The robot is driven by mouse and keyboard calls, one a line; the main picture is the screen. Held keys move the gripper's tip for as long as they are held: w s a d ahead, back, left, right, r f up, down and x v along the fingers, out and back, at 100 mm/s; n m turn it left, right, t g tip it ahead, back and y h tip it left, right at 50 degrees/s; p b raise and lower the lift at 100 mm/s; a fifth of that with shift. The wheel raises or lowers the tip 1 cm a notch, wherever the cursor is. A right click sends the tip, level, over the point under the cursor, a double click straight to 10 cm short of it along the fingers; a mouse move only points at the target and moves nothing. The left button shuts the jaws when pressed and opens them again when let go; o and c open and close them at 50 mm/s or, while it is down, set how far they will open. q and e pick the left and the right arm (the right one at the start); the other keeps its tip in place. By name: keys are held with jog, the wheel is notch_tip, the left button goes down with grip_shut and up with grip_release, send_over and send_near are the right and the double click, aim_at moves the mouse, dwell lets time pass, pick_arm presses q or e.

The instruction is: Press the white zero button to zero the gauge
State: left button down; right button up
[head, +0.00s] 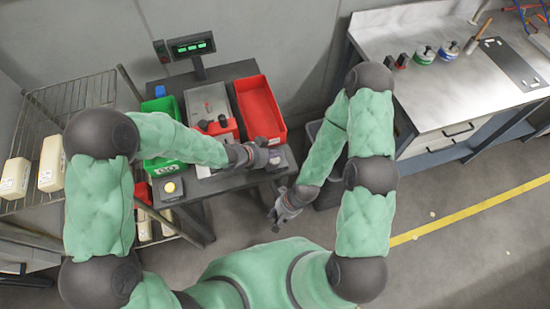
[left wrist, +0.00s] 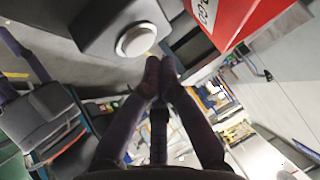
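The white zero button (left wrist: 135,40) is a round white cap on a dark grey box (left wrist: 105,25) in the left wrist view. My left gripper (left wrist: 160,66) has its fingertips together, close to the button and just below and right of it in that view. I cannot tell whether they touch. In the head view my left gripper (head: 270,156) is over the table's front right corner and hides the button. The gauge display (head: 192,46) stands on a post at the back, with green digits too small to read. My right gripper (head: 279,217) hangs low beside the table, its fingers too small to judge.
A red bin (head: 261,108) and a green bin (head: 162,154) flank a grey plate with a red object (head: 222,127). A yellow button (head: 170,187) is at front left. A wire shelf (head: 60,105) stands left, a workbench (head: 440,85) right.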

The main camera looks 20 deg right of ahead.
aim_at(273, 160)
pick_arm(q)
jog(key=shift+f, duration=0.1)
jog(key=shift+f+b, duration=0.3)
jog(key=shift+f+b, duration=0.3)
jog(key=shift+f, duration=0.1)
dwell(0.9)
dwell(0.3)
jog(key=shift+r+p, duration=0.8)
jog(key=shift+r, duration=0.05)
notch_tip(273, 160, up, 5)
jog(key=p, duration=0.4)
jog(key=shift+p, duration=0.4)
